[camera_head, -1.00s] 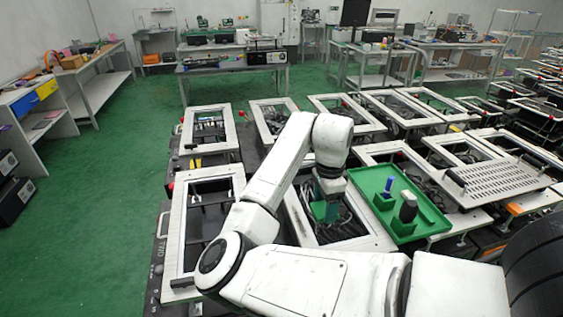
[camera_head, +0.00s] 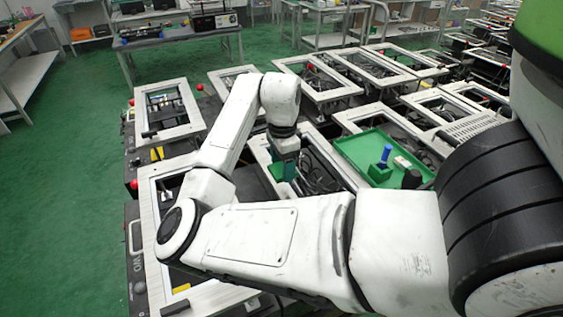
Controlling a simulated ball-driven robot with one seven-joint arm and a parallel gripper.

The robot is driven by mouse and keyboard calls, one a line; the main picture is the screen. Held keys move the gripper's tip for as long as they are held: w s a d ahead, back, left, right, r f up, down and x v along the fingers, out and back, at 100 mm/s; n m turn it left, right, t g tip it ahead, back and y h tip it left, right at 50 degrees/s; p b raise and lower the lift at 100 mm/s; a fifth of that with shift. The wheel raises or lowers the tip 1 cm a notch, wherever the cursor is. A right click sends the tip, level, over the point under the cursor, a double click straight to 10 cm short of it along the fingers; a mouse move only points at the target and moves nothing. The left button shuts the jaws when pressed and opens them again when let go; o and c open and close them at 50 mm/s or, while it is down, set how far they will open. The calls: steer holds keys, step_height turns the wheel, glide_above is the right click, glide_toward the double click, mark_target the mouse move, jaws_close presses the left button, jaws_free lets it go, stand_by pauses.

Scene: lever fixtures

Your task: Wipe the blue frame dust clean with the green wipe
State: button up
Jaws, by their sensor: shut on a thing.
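My gripper (camera_head: 284,158) points down over the opening of a pale metal frame (camera_head: 338,158) in the middle of the view. It is shut on the green wipe (camera_head: 277,172), of which only a small green part shows at the fingers. Dark cables and parts lie inside the frame below. I cannot tell whether the wipe touches anything. No blue frame or blue dust can be made out; the frames all look white or grey, and my arm hides part of this one.
A green tray (camera_head: 362,143) to the right holds a blue-handled item (camera_head: 385,156) on a green block and a dark-topped item (camera_head: 411,179). More pale frames stand around, one at the left (camera_head: 168,108). Green floor (camera_head: 75,170) is open at far left.

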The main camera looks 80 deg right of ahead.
steer(key=shift+f, duration=0.55)
steer(key=shift+r, duration=0.1)
steer(key=shift+r+g+h, duration=0.2)
steer(key=shift+g+h, duration=0.4)
steer(key=shift+g, duration=0.1)
steer(key=shift+s, duration=0.1)
